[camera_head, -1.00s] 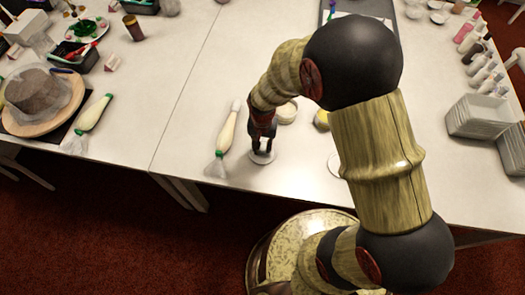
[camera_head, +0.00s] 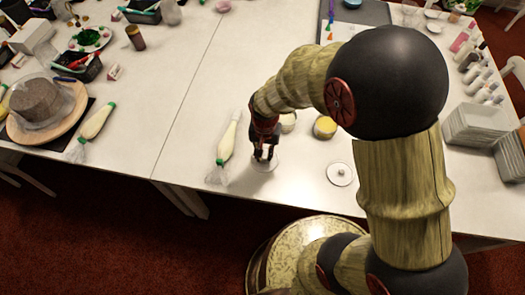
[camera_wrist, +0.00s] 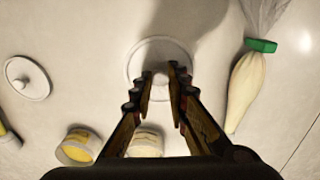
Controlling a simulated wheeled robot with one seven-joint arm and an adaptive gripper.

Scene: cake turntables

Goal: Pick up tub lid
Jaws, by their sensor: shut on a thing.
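A round white tub lid (camera_head: 264,163) is at the front part of the white table, under my gripper (camera_head: 265,153). In the wrist view the lid (camera_wrist: 159,47) is a pale disc with a raised rim. My gripper (camera_wrist: 162,70) has its two fingers closed on the small knob at the lid's middle. The fingers hide part of the lid, and I cannot tell whether it is clear of the tabletop. A second white lid with a knob (camera_head: 340,174) lies apart to the right; it also shows in the wrist view (camera_wrist: 27,78).
A tub with yellow contents (camera_head: 325,127) and a pale tub (camera_head: 288,122) stand just behind my gripper. A cream-filled piping bag with a green band (camera_head: 227,142) lies close to the left. White trays (camera_head: 475,127) stand at the right. The table's front edge is near.

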